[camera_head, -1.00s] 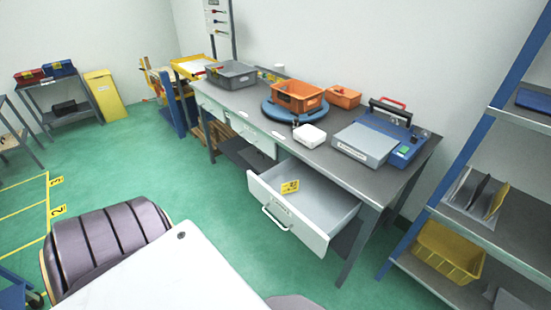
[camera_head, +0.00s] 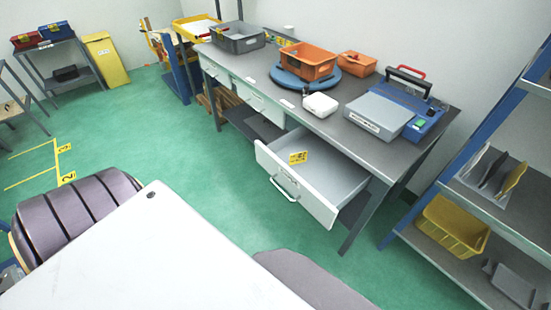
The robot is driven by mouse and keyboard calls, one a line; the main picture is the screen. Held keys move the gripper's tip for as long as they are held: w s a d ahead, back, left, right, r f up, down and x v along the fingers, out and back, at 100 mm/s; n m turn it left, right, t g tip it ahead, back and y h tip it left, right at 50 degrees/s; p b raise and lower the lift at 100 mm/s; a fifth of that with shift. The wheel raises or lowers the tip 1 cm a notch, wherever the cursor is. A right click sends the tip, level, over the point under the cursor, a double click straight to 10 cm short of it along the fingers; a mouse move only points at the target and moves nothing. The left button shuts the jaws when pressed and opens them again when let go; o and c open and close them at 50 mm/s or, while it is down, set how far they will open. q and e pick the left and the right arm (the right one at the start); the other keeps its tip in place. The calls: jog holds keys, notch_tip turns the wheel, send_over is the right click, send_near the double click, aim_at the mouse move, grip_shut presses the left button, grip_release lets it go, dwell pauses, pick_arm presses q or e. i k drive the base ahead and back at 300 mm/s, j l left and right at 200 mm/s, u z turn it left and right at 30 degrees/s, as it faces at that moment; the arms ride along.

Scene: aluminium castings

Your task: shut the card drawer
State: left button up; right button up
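The card drawer (camera_head: 318,183) is under the right part of the grey workbench (camera_head: 369,138) and stands pulled out well beyond the bench front. It has a white front with a bar handle (camera_head: 285,188). A yellow card (camera_head: 298,157) shows inside the drawer near its left side. The rest of the visible drawer floor looks empty. Neither of my grippers shows in the head view, and nothing is seen touching the drawer.
Two other drawers (camera_head: 247,92) under the bench look shut. A blue-framed shelf (camera_head: 500,234) with a yellow bin (camera_head: 452,227) stands to the right. Green floor (camera_head: 215,190) is clear left of the open drawer. An orange crate (camera_head: 306,62) stands on the bench's blue turntable.

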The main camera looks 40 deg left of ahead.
aim_at(328, 180)
jog(key=i+j+u, duration=0.1)
jog(key=u, duration=0.35)
jog(key=i+j+u, duration=0.2)
jog(key=u, duration=0.3)
jog(key=j, duration=0.1)
